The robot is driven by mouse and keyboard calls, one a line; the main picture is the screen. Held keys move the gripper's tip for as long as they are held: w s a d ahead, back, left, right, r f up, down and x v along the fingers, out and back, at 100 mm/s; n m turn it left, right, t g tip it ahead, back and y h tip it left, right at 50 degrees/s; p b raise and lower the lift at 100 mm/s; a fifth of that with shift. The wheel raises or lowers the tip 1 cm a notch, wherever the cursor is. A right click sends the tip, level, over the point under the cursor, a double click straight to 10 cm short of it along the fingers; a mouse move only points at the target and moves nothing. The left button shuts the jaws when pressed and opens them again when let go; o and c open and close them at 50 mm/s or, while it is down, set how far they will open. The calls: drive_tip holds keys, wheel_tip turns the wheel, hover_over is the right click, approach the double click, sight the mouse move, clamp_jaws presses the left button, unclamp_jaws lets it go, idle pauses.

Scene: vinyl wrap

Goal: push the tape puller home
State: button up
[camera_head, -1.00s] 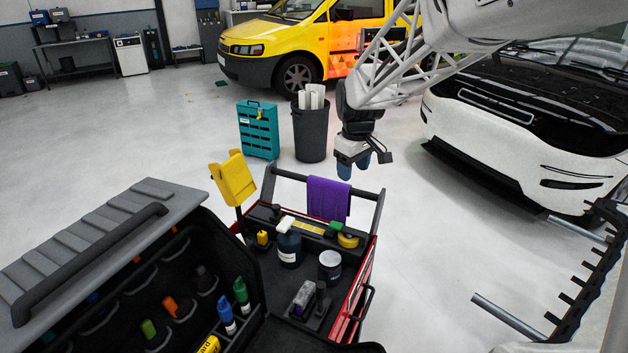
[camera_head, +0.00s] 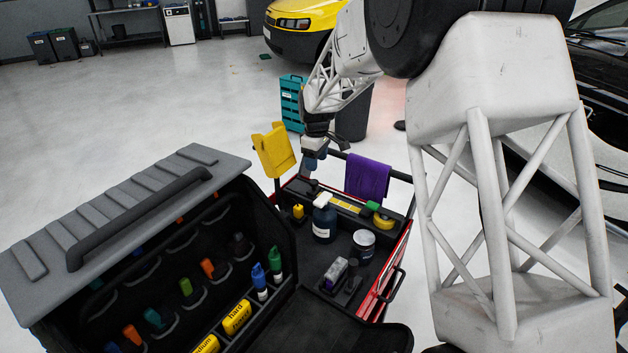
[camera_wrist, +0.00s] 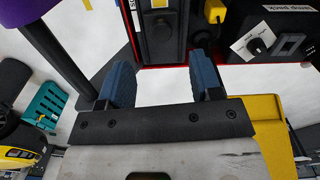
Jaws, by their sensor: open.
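My gripper (camera_head: 312,162) points down at the far edge of the red-framed cart (camera_head: 402,240), next to the yellow holder. In the wrist view its two blue fingers (camera_wrist: 163,82) stand apart with nothing between them. Ahead of them on the cart is a dark block (camera_wrist: 163,38) with a round knob, and beside it a small yellow piece (camera_wrist: 213,11) on a dark base. The yellow piece also shows in the head view (camera_head: 298,211). I cannot tell for sure which of these is the tape puller. The fingers appear apart from both.
A yellow holder (camera_head: 273,150) on a post stands left of the gripper. A purple cloth (camera_head: 368,176) hangs on the cart rail. A dark bottle (camera_head: 325,220), a tin (camera_head: 364,244) and a yellow-green tape item (camera_head: 383,217) stand in the cart. The open toolbox (camera_head: 150,195) is in front.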

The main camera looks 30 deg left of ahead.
sight(314, 181)
drive_tip(key=shift+a+f, duration=0.25)
drive_tip(key=shift+a, duration=0.2)
drive_tip(key=shift+f, duration=0.15)
drive_tip(key=shift+f, duration=3.75)
drive_tip(key=shift+d, duration=0.1)
clamp_jaws()
